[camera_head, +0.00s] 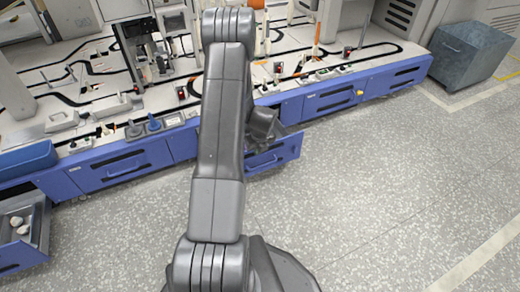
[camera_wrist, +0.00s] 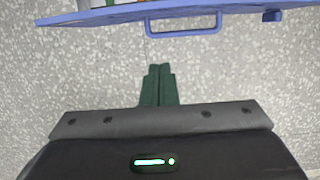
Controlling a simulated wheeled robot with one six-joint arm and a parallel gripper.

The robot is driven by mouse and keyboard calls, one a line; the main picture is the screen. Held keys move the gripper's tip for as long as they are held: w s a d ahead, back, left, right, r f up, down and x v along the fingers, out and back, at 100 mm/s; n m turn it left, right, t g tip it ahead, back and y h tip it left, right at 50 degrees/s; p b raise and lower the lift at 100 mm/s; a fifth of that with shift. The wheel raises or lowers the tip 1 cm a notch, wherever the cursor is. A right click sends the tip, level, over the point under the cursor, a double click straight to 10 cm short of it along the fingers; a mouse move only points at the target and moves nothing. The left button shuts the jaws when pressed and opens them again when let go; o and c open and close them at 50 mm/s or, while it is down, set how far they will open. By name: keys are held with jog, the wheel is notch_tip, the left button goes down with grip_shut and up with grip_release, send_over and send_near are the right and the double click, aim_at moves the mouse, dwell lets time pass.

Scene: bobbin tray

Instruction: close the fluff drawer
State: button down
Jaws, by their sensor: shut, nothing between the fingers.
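A blue-fronted drawer (camera_head: 284,157) stands pulled out of the machine's base, just right of my arm in the head view. In the wrist view its blue front (camera_wrist: 110,17) and bar handle (camera_wrist: 184,32) cross the top. My gripper (camera_wrist: 159,70) is shut and empty, its green fingertips pointing at the front and a short gap away from the handle. In the head view my arm hides the fingers. A second open drawer (camera_head: 40,228) at the far left holds a few pale lumps (camera_head: 18,224). I see no label telling which is the fluff drawer.
The long machine with blue base panels (camera_head: 122,165) runs across the back, its top crowded with parts. A grey-blue bin (camera_head: 468,50) stands at the back right. The speckled floor (camera_head: 390,180) in front and to the right is clear.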

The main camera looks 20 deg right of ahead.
jog(key=w+f+b, duration=0.3)
jog(key=w+f, duration=0.2)
jog(key=f, duration=0.1)
jog(key=shift+w+a, duration=0.25)
jog(key=shift+w, duration=0.1)
